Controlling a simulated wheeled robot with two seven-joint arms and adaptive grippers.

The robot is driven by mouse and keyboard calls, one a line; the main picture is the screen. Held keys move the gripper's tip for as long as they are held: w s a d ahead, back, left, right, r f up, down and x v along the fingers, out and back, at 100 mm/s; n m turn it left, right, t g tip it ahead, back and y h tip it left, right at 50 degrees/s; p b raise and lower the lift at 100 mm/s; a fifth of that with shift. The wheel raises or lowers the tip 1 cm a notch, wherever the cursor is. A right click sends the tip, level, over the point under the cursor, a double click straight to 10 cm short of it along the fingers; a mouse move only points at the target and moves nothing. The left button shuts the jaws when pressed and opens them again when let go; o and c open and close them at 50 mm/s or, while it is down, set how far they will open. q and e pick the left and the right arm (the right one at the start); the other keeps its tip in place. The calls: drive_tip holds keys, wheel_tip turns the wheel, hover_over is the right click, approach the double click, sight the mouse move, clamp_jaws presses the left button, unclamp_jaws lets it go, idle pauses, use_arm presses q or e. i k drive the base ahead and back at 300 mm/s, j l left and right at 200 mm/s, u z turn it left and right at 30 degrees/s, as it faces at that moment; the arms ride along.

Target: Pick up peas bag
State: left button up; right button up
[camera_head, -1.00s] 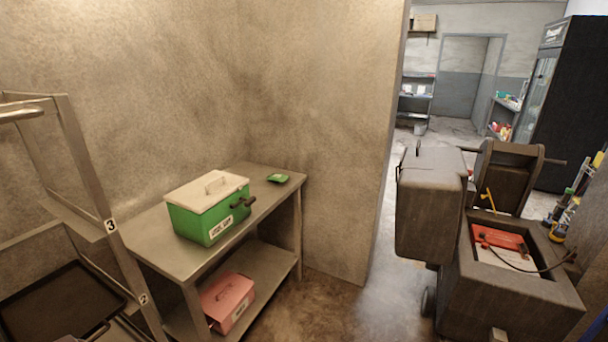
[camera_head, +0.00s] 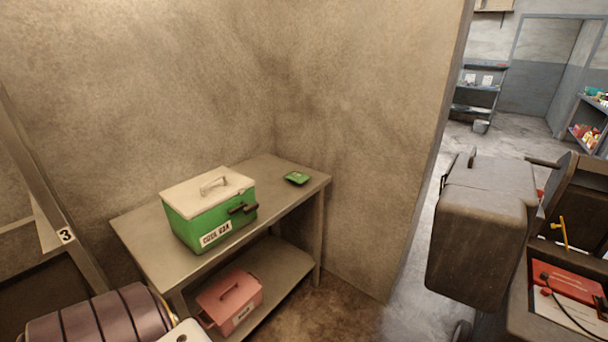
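A small flat green packet (camera_head: 297,178), which looks like the peas bag, lies on the far right end of the metal table's top (camera_head: 150,247), near the wall corner. Its print is too small to read. Neither of my grippers shows in the view. A dark ribbed part with a white end at the lower left edge looks like part of my arm, but no fingers can be seen on it.
A green cool box (camera_head: 186,229) with a white lid stands on the table, left of the packet. A pink box (camera_head: 229,300) sits on the lower shelf. A metal rack (camera_head: 52,215) stands at left. A doorway and a dark cart (camera_head: 484,232) are at right.

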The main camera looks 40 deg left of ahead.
sight(295, 177)
drive_tip(key=i+l+u, duration=0.1)
drive_tip(key=i+u, duration=0.2)
drive_tip(key=i, duration=0.25)
drive_tip(key=i+l+u, duration=0.25)
drive_tip(key=i, duration=0.25)
drive_tip(key=i+l+u, duration=0.3)
drive_tip(key=i, duration=0.2)
